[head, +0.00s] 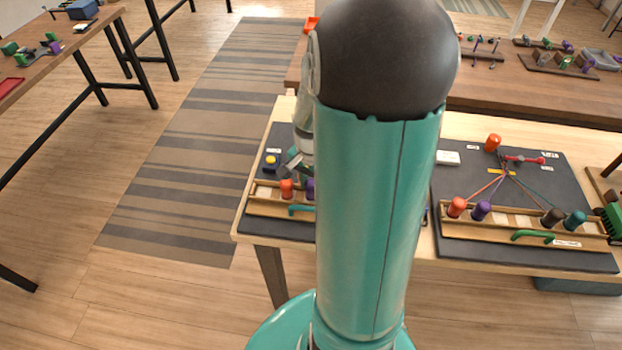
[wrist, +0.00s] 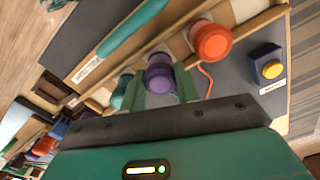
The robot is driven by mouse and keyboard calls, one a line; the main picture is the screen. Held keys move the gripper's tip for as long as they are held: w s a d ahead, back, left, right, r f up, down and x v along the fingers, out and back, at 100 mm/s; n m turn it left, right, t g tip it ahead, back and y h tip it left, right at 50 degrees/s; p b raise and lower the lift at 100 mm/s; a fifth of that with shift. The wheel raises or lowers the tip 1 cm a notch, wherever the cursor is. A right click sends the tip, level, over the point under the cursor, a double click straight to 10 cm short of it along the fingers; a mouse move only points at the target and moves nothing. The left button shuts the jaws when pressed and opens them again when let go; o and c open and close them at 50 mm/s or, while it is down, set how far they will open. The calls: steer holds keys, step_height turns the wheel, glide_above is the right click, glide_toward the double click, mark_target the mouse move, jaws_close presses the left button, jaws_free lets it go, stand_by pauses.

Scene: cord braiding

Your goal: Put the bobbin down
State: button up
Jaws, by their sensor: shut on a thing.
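The purple bobbin (wrist: 159,76) is between the two fingers of my gripper (wrist: 160,92) in the wrist view, and the jaws are shut on it. It is at the wooden rack (wrist: 185,45); I cannot tell whether it rests in the rack or hangs just above. In the head view the purple bobbin (head: 311,188) is partly hidden by my arm, right of the orange bobbin (head: 287,189). The orange bobbin (wrist: 210,40) stands on one side of it in the wrist view, and a teal bobbin (wrist: 121,92) on the other.
A blue box with a yellow button (wrist: 268,66) sits at the board's corner. A teal handle (wrist: 134,28) is on the rack's outer side. A second board (head: 480,180) with its own rack and bobbins lies to the right. My arm hides the table's middle.

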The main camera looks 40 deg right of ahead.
mark_target(312, 183)
steer(key=shift+f, duration=0.15)
steer(key=shift+f, duration=0.35)
steer(key=o, duration=1)
step_height(312, 183, up, 13)
steer(key=shift+s+a+r+n+t, duration=0.9)
steer(key=shift+a+r+n, duration=1.2)
steer(key=shift+a, duration=1.7)
steer(key=shift+s+a+r+n+t, duration=0.65)
steer(key=shift+a+r+n+t, duration=0.45)
steer(key=shift+a+n, duration=2.3)
steer(key=shift+s+a+r+n+t, duration=0.8)
steer(key=shift+a+r+n, duration=1.1)
steer(key=shift+a, duration=2.35)
